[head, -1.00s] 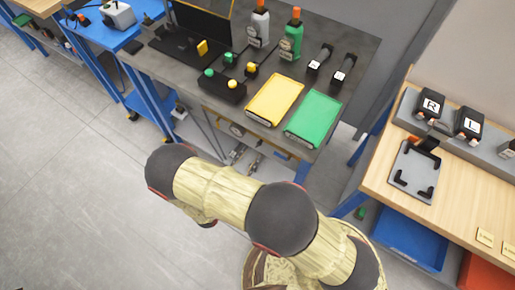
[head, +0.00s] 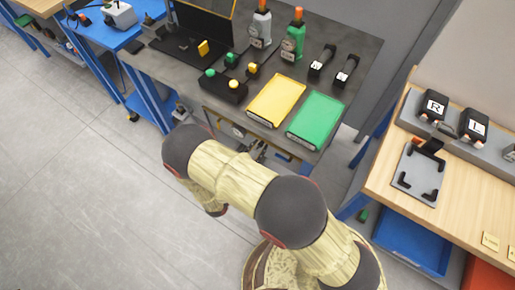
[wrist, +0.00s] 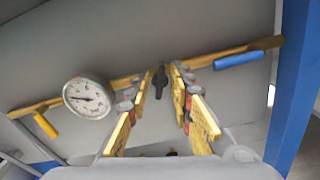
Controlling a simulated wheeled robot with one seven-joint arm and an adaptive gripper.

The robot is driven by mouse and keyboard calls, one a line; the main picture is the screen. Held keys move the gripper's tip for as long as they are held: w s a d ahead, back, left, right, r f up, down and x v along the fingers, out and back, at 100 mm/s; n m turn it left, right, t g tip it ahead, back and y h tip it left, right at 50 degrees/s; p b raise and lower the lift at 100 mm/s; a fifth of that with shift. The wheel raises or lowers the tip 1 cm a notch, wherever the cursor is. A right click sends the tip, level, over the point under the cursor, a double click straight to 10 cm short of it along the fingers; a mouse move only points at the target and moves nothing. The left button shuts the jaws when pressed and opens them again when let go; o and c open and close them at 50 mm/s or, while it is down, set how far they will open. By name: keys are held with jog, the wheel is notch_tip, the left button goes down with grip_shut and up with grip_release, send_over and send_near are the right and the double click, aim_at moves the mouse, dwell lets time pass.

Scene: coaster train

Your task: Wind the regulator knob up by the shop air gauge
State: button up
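The shop air gauge (wrist: 87,98) is a round white dial with a dark needle, at the left in the wrist view. It hangs on a yellow pipe under the bench, and shows small in the head view (head: 239,131). A small dark knob (wrist: 160,80), which looks like the regulator knob, is right of the gauge. My gripper (wrist: 161,70) is open, its yellow-padded fingers on either side of the knob with gaps showing; I cannot tell how deep the knob sits between them. In the head view my gripper (head: 257,149) is at the bench's front, partly hidden by my arm.
On the pipe are a blue handle (wrist: 239,60) at the right and a yellow handle (wrist: 45,125) at the left. A blue post (wrist: 300,85) stands at the right. The bench top above holds a yellow tray (head: 276,100) and a green tray (head: 315,120).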

grip_shut()
jog(key=m, duration=0.4)
jog(key=shift+b, duration=0.35)
jog(key=shift+o, duration=2.1)
grip_release()
jog(key=v, duration=1.2)
